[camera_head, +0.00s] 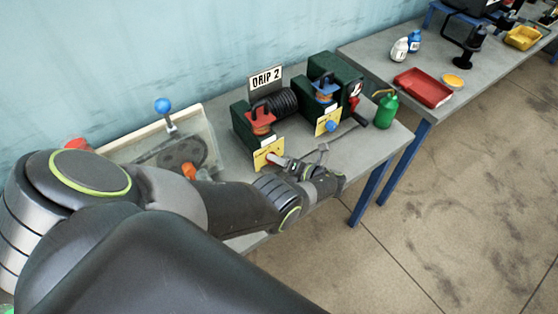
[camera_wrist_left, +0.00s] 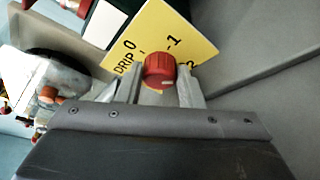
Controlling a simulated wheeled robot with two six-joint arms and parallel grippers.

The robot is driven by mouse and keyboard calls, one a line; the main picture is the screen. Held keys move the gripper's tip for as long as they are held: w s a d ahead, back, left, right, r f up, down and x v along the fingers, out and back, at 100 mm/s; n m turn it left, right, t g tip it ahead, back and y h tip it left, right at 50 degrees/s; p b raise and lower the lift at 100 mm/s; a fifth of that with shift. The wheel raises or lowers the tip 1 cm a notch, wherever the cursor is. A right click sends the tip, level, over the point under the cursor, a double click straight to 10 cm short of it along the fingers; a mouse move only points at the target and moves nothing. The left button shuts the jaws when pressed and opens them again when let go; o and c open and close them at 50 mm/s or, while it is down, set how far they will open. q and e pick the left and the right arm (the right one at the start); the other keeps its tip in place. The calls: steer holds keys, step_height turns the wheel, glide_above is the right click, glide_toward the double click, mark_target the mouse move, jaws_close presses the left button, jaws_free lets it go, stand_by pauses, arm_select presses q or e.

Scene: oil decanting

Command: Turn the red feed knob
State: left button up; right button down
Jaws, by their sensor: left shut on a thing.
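The knob is largely hidden there. My right gripper is not in view.
A green oil can (camera_head: 386,109) stands at the bench's right end. A red tray (camera_head: 422,87) lies on the far table.

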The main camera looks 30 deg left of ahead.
arm_select(q)
steer(key=shift+a, duration=0.1)
steer(key=o, duration=0.7)
steer(key=b+v, duration=0.2)
steer(key=v, duration=1.5)
